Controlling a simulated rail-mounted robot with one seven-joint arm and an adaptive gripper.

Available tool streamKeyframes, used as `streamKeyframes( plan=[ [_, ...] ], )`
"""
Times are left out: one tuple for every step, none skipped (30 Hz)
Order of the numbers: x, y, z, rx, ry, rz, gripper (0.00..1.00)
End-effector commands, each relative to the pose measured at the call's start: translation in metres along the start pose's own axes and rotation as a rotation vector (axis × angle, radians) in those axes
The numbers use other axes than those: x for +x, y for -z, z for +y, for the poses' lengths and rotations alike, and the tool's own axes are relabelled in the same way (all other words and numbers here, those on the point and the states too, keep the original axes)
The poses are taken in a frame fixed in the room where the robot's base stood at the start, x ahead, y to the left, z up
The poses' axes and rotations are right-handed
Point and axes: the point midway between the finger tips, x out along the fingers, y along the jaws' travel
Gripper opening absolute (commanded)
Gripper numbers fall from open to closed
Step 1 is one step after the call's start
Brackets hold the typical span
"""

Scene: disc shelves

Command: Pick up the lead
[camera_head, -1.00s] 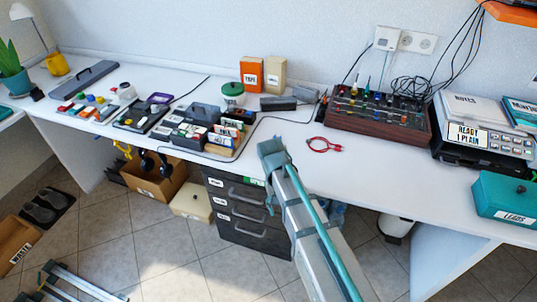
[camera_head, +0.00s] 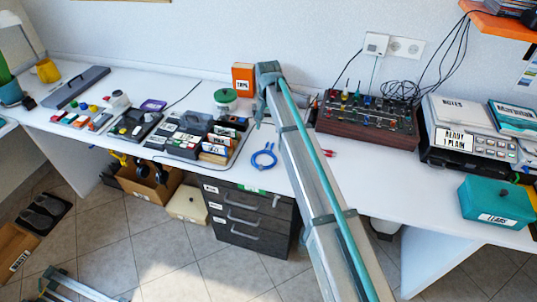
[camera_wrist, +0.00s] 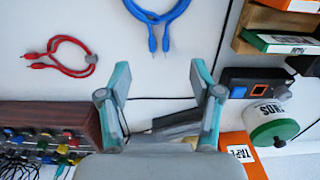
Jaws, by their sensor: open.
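Two looped leads lie on the white desk. The blue lead (camera_head: 264,158) is just left of my arm in the head view; in the wrist view it shows at the top, cut off by the edge (camera_wrist: 158,18). The red lead (camera_head: 330,154) is right of my arm, which hides most of it; the wrist view shows it whole at upper left (camera_wrist: 62,57). My gripper (camera_wrist: 156,88) is open and empty, its two fingers spread above the desk, apart from both leads.
A brown knobbed panel (camera_head: 366,122) stands right of my arm. The orange TAPE box (camera_head: 243,77) and green-lidded pot (camera_head: 226,98) stand at the back. A card tray (camera_head: 190,146) is left of the blue lead. A teal LEADS box (camera_head: 497,203) sits at right.

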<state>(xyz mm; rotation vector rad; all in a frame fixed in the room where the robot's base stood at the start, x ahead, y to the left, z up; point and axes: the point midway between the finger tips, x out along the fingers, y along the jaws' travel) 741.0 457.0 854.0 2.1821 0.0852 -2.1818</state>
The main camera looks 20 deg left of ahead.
Motion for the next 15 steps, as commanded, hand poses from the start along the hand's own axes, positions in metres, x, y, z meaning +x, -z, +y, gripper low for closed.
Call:
streamKeyframes(
  plan=[
    [0.007, -0.001, 0.001, 0.0, -0.001, -0.002, 0.65],
    [0.012, -0.001, 0.001, 0.0, -0.001, -0.001, 0.65],
    [0.018, -0.001, 0.001, 0.0, -0.001, -0.001, 0.65],
    [0.023, -0.001, 0.001, -0.001, -0.001, -0.002, 0.65],
    [0.027, -0.001, 0.001, -0.001, -0.001, -0.002, 0.65],
    [0.032, -0.001, 0.001, -0.001, -0.001, -0.002, 0.65],
    [0.035, -0.001, 0.001, -0.001, -0.001, -0.001, 0.65],
    [0.038, -0.001, 0.001, -0.001, -0.001, -0.001, 0.65],
    [0.041, -0.001, 0.001, -0.001, -0.001, 0.0, 0.65],
    [0.042, -0.001, 0.001, -0.001, -0.001, -0.001, 0.65],
    [0.044, -0.001, 0.001, -0.001, -0.001, -0.001, 0.65],
    [0.045, -0.001, 0.001, -0.001, -0.001, -0.001, 0.65],
    [0.047, -0.001, 0.001, -0.001, -0.001, -0.001, 0.65],
    [0.049, -0.001, 0.002, -0.001, -0.001, -0.001, 0.65],
    [0.052, -0.001, 0.002, -0.001, -0.001, -0.001, 0.65]
  ],
)
